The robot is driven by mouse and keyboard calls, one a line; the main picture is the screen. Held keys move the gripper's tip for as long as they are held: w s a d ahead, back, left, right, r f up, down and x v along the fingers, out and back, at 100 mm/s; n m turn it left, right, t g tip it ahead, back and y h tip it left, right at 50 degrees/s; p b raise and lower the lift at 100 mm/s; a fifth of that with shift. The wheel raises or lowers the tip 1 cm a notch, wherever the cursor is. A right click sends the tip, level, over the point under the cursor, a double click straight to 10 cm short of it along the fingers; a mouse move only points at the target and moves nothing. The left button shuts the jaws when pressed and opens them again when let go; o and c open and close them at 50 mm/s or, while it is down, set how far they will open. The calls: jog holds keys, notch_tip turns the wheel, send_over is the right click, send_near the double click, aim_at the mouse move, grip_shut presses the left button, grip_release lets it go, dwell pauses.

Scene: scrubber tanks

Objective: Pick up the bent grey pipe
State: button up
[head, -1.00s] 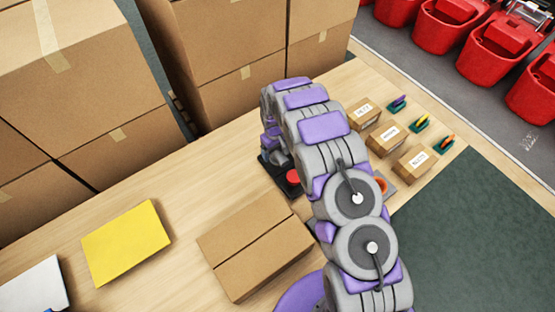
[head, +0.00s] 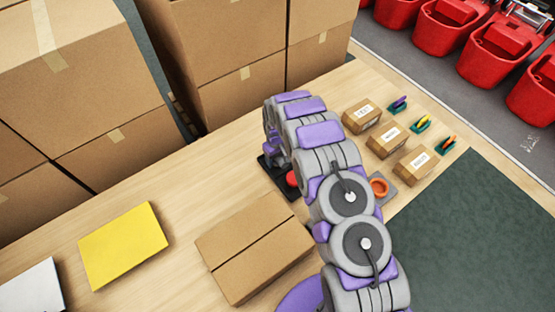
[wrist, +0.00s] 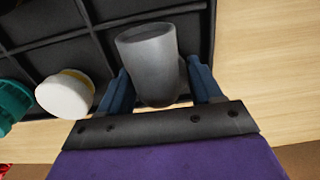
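The grey pipe (wrist: 150,66) stands in a compartment of a black divided tray (wrist: 45,58) in the wrist view. Its wide round end faces up and its lower part narrows between my fingers; any bend is hard to see. My gripper (wrist: 160,82) has its two blue fingers apart, one on each side of the pipe. A small gap shows at the right finger; the left finger is close to the pipe. In the head view the tray (head: 270,172) is mostly hidden behind my arm, and the pipe and fingers do not show.
A white round cap (wrist: 66,95) and a teal part (wrist: 12,103) lie left of the pipe. Large cartons (head: 80,80) stand behind.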

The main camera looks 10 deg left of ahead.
jog(key=c, duration=0.5)
jog(key=shift+r, duration=0.1)
jog(key=shift+c, duration=0.2)
jog(key=r, duration=0.3)
jog(key=r+p, duration=0.1)
jog(key=r, duration=0.2)
jog(key=d+r+p, duration=0.1)
jog(key=r, duration=0.2)
jog(key=shift+w+r, duration=0.2)
jog(key=shift+r, duration=0.2)
jog(key=s+d+m, duration=0.1)
jog(key=d+m, duration=0.1)
jog(key=d, duration=1.1)
jog(key=s+d+r+m, duration=0.1)
jog(key=s+d+m, duration=0.1)
jog(key=d, duration=1)
jog(key=s+d+m, duration=0.2)
jog(key=d, duration=1.1)
jog(key=shift+d+r, duration=0.35)
jog(key=shift+r, duration=0.05)
